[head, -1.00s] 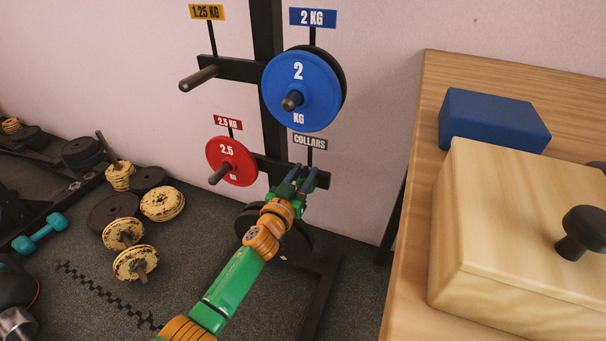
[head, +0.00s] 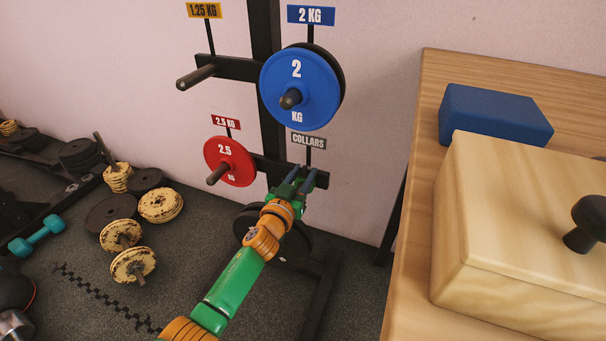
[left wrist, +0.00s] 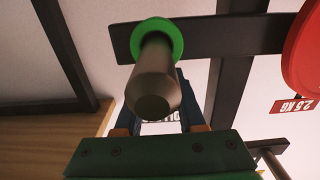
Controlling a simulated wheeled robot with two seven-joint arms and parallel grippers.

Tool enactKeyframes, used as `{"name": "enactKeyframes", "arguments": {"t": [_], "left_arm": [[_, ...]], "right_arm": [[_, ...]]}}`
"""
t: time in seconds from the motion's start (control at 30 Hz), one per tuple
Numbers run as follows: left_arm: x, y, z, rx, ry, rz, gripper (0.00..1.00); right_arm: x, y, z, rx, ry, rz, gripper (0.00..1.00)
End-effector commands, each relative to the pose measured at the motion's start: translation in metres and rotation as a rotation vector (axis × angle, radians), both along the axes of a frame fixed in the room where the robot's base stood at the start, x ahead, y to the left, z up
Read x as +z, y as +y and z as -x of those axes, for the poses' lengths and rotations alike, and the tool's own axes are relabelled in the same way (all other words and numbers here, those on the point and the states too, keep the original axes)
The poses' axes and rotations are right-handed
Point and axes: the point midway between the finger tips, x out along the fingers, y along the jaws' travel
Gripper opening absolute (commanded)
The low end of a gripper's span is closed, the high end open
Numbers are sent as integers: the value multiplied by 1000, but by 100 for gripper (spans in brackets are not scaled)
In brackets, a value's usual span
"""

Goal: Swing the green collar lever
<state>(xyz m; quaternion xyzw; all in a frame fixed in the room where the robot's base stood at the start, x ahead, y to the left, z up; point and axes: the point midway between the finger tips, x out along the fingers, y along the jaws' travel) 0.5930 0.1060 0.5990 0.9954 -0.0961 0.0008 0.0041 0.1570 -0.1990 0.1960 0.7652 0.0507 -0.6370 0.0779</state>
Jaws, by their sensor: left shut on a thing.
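The green collar (left wrist: 178,40) shows in the left wrist view as a ring around a dark peg, against the rack's black crossbar. The peg's rounded end points toward the camera. My left gripper (head: 299,181) is at the collar peg under the COLLARS sign in the head view. Its dark blue fingers also show in the left wrist view (left wrist: 158,112), partly behind the peg end. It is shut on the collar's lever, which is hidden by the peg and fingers. My right gripper is in neither view.
A blue 2 kg plate (head: 318,88) hangs above the gripper and a red 2.5 kg plate (head: 223,150) to its left. A wooden table (head: 412,205) with a lidded box (head: 505,215) and blue block (head: 494,114) stands at right. Loose plates (head: 160,205) lie on the floor at left.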

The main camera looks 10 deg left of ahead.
Motion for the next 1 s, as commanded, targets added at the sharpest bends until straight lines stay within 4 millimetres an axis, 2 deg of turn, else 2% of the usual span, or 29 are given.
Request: {"name": "enactKeyframes", "arguments": {"t": [0.03, 0.07, 0.1, 0.8, 0.83, 0.9, 0.97, 1.0], "left_arm": [[-4, 0, 0, 1, 4, 1, 14], [-5, 0, 0, 1, 3, 1, 1], [-5, 0, -1, 1, 3, 0, 0], [-10, 0, -1, 1, 4, 0, 0], [-10, 0, -1, 1, 4, 0, 20], [-10, 0, -1, 1, 5, 0, 39], [-11, 0, -1, 2, 6, 0, 52], [-11, 1, -1, 3, 6, 0, 52]], "right_arm": [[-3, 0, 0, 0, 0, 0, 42], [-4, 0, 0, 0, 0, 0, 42], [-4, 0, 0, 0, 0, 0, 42], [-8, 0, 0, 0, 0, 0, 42], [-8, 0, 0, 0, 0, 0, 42], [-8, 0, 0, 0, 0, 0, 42], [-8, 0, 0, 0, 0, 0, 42], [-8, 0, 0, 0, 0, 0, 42]]}}
